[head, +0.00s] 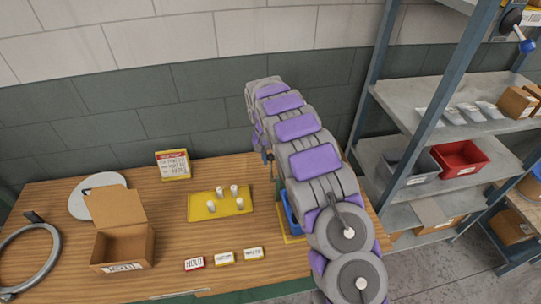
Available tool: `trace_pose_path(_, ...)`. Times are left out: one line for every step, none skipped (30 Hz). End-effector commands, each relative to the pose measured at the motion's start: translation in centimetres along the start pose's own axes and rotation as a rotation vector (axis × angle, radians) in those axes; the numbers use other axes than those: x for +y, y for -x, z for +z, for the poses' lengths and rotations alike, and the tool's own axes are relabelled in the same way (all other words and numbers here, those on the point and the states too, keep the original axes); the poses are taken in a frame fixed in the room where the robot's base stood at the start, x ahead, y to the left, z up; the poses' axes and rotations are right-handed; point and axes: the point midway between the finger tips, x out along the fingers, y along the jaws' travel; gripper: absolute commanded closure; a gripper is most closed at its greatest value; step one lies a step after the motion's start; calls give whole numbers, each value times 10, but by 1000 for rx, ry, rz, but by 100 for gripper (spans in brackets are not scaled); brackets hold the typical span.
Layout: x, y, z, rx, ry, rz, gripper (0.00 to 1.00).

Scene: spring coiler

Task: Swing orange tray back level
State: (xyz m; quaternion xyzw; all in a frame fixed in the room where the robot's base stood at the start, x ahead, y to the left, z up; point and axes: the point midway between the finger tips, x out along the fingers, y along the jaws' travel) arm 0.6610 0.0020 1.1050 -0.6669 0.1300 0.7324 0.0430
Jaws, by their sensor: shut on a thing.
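I cannot make out an orange tray in the head view; the area behind my arm is hidden. My arm, in grey and purple segments, rises from the lower right and bends down beyond its top over the back right part of the workbench (70,220). My gripper is hidden behind the arm's own links, so its fingers and anything between them do not show. Small dark and blue parts show just left of the arm. A blue bin (290,215) is partly covered by the arm.
A yellow mat (203,212) with several white cylinders lies mid-bench. An open cardboard box (122,247), a grey ring (28,262) and small labelled blocks (225,257) are around it. A sign (173,164) stands behind. Metal shelving with a red bin (460,158) stands right.

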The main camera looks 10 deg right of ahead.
Motion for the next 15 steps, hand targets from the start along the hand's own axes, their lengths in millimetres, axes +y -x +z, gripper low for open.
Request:
trace_pose_path(-1,-2,-1,-19,3,4,100)
trace_pose_path(-2,-2,-2,-26,4,5,100)
trace_pose_path(-1,-3,-2,-36,5,8,100)
trace_pose_path(-1,-3,-2,-35,4,8,100)
trace_pose_path(-1,-3,-2,-35,4,8,100)
trace_pose_path(-2,-4,-4,-35,4,8,100)
trace_pose_path(-2,-4,-4,-35,4,8,100)
trace_pose_path(-2,-4,-5,-35,4,8,100)
trace_pose_path(-3,-4,-7,-35,4,7,100)
trace_pose_path(-3,-5,-8,-34,3,7,100)
trace_pose_path(-3,-5,-9,-34,3,7,100)
trace_pose_path(-4,-5,-11,-32,3,7,100)
trace_pose_path(-4,-5,-12,-31,3,7,100)
trace_pose_path(-4,-5,-14,-30,3,7,100)
trace_pose_path(-5,-5,-15,-29,3,6,100)
